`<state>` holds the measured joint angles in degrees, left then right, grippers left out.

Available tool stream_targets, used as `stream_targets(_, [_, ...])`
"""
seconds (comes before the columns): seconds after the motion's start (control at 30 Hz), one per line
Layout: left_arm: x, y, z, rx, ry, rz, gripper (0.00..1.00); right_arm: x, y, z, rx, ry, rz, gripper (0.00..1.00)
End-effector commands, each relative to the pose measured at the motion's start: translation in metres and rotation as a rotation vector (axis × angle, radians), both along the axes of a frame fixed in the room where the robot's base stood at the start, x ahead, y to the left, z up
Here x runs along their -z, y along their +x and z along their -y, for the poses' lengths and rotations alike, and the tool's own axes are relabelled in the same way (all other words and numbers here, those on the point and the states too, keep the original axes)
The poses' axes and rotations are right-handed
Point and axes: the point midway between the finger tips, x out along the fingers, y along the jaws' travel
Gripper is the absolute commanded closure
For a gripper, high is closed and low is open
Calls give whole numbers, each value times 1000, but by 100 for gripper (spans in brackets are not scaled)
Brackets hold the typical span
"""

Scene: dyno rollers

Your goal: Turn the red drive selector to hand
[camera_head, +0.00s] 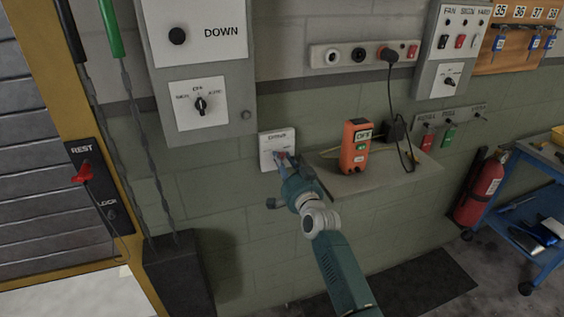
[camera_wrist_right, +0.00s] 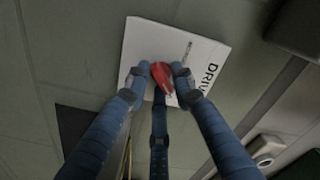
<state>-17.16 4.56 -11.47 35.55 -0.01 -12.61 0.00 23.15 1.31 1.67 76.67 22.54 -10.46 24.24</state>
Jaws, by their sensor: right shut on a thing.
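The red drive selector (camera_wrist_right: 162,75) is a small red knob on a white wall plate (camera_wrist_right: 134,37) marked "DRIVE". The plate also shows in the head view (camera_head: 270,138), low on the wall below the grey control box. My right gripper (camera_head: 284,162) reaches up to the plate from below. In the wrist view the right gripper's blue fingers (camera_wrist_right: 160,80) are shut on the red knob from both sides, with a third finger below. The fingers cover part of the plate's lettering, so I cannot tell which position the knob points to. My left gripper is in neither view.
A grey control box (camera_head: 243,75) with a black selector hangs above. A small shelf (camera_head: 375,178) to the right holds an orange device (camera_head: 356,146). A red REST lever (camera_head: 84,172) is at the left. A fire extinguisher (camera_head: 483,188) and blue cart (camera_head: 520,205) stand at the right.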

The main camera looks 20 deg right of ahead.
Motion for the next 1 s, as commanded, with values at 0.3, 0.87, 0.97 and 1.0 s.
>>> stream_targets(0.3, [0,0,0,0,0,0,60,2,0,2,2,0,-2,65])
stream_targets(0.87, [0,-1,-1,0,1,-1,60,4,-79,6,4,0,-4,65])
stream_targets(0.97, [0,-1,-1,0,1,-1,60,3,-97,7,4,0,-4,65])
stream_targets(1.0, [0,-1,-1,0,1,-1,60,4,-103,8,4,1,-6,65])
